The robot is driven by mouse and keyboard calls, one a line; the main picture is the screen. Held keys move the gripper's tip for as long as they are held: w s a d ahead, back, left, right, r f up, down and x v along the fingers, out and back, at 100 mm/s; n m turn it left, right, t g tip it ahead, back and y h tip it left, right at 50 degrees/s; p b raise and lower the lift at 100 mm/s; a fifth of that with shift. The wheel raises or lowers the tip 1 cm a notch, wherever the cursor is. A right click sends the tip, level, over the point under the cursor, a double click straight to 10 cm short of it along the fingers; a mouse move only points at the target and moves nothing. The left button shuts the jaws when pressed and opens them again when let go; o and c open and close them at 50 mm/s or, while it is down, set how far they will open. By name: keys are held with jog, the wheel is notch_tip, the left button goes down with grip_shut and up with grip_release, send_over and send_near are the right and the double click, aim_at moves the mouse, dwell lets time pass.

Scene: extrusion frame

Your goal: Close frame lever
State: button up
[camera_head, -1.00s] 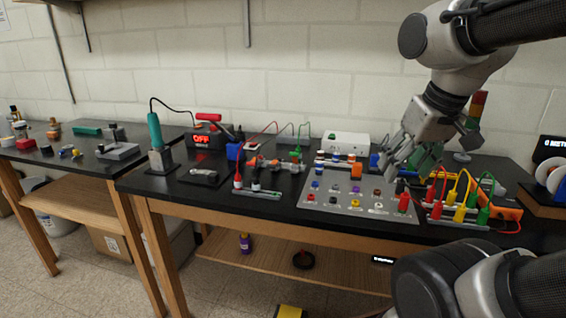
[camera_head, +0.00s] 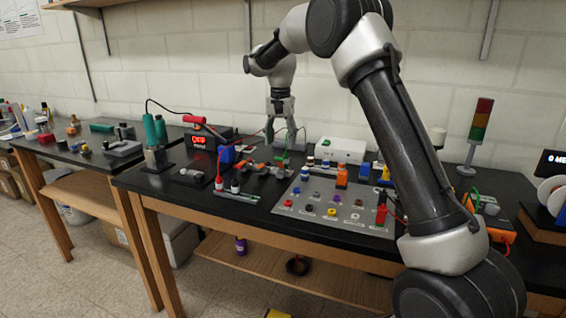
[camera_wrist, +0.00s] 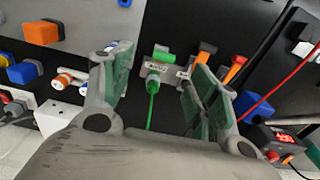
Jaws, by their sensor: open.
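My gripper (camera_head: 281,133) hangs above the back middle of the black bench, pointing down. Its fingers are apart and nothing is between them in the wrist view (camera_wrist: 157,80). I cannot tell which of these is the frame lever.
A grey panel (camera_head: 300,212) with several coloured knobs lies right of the fixture. A white box (camera_head: 340,149) stands behind it. A display unit (camera_head: 200,139), a blue block (camera_head: 227,157) and a green-handled iron (camera_head: 151,131) are at left. A red wire (camera_wrist: 285,85) crosses nearby.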

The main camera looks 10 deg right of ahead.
aim_at(279, 159)
jog(key=shift+w+a+f, duration=0.2)
jog(key=shift+w+f, duration=0.05)
jog(key=shift+f, duration=0.2)
notch_tip(279, 159, down, 8)
jog(key=shift+r, duration=0.25)
jog(key=c, duration=1)
